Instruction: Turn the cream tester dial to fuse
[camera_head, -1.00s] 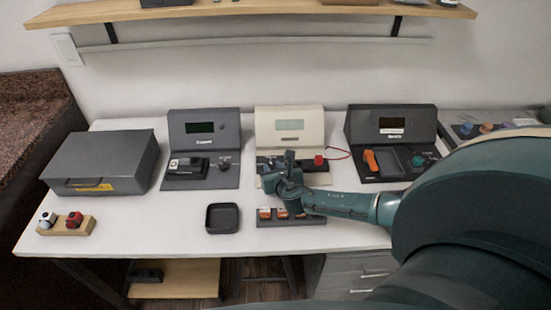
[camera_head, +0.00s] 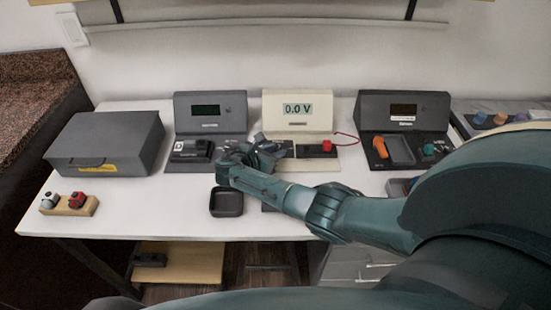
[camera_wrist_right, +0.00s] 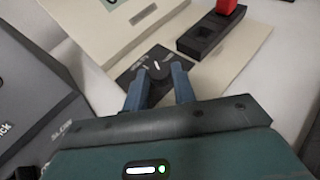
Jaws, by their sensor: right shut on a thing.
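The cream tester (camera_head: 298,112) stands at the back of the white table, and its display (camera_head: 298,108) reads "0.0 V". My right gripper (camera_head: 258,150) is low over the left front part of the tester and hides the dial there. In the right wrist view the dark round dial (camera_wrist_right: 158,67) with a light pointer mark sits on a black plate, between the two blue-grey fingertips. My right gripper is shut on the dial. The lettering around the dial is too small to read. My left gripper is not in view.
A red block (camera_head: 327,146) on a black holder sits right of the dial. Grey testers stand left (camera_head: 210,112) and right (camera_head: 404,111) of the cream one. A black tray (camera_head: 227,203) lies in front. A grey case (camera_head: 106,144) stands at left.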

